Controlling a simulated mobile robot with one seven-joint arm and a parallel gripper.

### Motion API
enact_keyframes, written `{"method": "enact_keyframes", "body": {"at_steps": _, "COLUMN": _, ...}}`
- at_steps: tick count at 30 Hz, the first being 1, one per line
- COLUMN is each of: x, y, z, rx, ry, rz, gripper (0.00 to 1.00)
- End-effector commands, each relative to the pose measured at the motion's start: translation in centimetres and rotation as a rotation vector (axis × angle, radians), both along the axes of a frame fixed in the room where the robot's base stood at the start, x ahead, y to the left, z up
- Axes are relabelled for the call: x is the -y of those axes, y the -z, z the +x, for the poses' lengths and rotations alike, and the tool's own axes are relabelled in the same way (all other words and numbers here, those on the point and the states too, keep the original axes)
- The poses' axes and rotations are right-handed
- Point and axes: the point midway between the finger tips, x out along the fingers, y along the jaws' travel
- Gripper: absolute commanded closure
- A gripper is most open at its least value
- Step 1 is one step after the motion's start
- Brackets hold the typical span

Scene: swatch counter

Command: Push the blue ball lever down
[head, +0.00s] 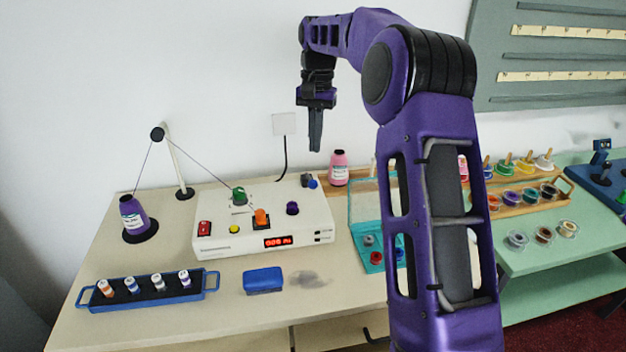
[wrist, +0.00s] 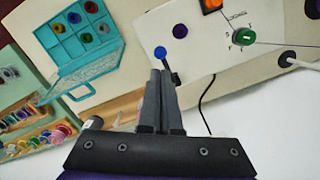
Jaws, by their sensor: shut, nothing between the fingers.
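The blue ball lever (head: 312,183) is at the back right of the white control box (head: 262,220); its blue ball (wrist: 160,52) sits on a dark arm in the wrist view. My gripper (head: 315,145) is shut and empty, fingers pointing down, in the air above the lever. In the wrist view my fingertips (wrist: 161,75) appear just below the ball and cover part of the lever's arm. The head view shows a gap between fingertips and ball.
A pink bottle (head: 339,169) stands right of the lever. A teal case (head: 362,212) lies farther right. A black cable (head: 283,160) hangs behind.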

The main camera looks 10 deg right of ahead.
Motion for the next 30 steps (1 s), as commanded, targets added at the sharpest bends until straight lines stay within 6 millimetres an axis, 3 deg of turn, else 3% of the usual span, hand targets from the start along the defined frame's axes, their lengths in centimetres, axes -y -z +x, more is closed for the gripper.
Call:
{"method": "enact_keyframes", "body": {"at_steps": 15, "x": -0.3, "y": 5.9, "z": -0.5, "rx": -0.001, "ry": 0.001, "rz": 0.000, "gripper": 1.00}}
{"method": "enact_keyframes", "body": {"at_steps": 30, "x": -0.4, "y": 6.8, "z": -0.6, "rx": 0.001, "ry": 0.000, "rz": 0.000, "gripper": 1.00}}
